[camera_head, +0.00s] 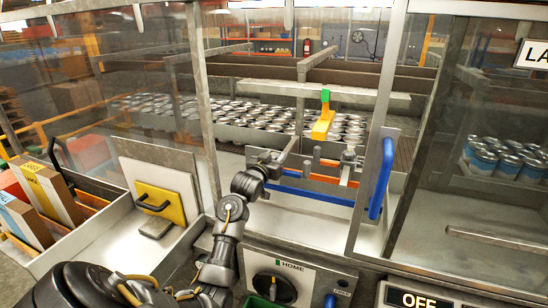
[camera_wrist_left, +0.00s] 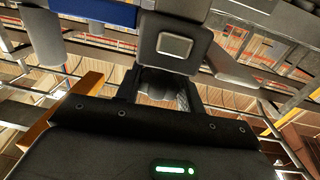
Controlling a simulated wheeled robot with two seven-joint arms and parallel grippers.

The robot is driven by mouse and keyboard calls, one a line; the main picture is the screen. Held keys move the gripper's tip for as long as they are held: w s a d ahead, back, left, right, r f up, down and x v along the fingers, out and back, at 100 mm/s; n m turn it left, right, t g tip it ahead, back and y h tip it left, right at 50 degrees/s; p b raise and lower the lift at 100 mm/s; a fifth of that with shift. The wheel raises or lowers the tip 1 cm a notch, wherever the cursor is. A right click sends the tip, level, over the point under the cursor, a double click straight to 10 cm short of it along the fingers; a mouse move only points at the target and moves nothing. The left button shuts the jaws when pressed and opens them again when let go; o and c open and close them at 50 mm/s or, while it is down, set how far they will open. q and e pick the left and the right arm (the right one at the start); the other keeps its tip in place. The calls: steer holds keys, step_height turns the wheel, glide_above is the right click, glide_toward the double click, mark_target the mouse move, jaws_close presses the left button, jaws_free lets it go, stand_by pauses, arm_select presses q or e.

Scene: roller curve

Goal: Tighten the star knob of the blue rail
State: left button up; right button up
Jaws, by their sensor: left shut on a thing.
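The blue rail (camera_head: 322,195) runs across the work bay behind the clear guard, below and in front of an orange rail (camera_head: 348,182). My left gripper (camera_head: 272,161) is at the left end of these rails. In the left wrist view, my left gripper (camera_wrist_left: 160,88) is shut on a dark, ribbed, rounded piece (camera_wrist_left: 157,86), which looks like the star knob; the jaws hide most of it. In the head view the gripper covers the knob. A blue bar (camera_wrist_left: 95,10) shows at the top left of the wrist view. My right gripper is not in view.
Grey upright posts (camera_head: 316,158) stand along the rails, with a yellow-orange pointer with a green top (camera_head: 323,125) above. A blue door handle (camera_head: 381,180) is to the right. Many cans (camera_head: 260,112) fill the conveyor behind. A HOME dial panel (camera_head: 275,285) is below.

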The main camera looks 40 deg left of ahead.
arm_select(q)
steer(key=m+h, duration=0.1)
steer(key=h, duration=0.1)
steer(key=m+h+p, duration=0.1)
steer(key=m+h, duration=0.1)
steer(key=h, duration=0.1)
steer(key=shift+a+t, duration=0.15)
steer(key=shift+t, duration=0.15)
steer(key=shift+m+h, duration=1.4)
steer(key=shift+h, duration=0.6)
steer(key=shift+r+m+h, duration=0.15)
steer(key=shift+m+h, duration=0.15)
steer(key=shift+h, duration=0.2)
steer(key=o, duration=1)
steer(key=shift+c, duration=0.2)
steer(key=shift+b, duration=0.3)
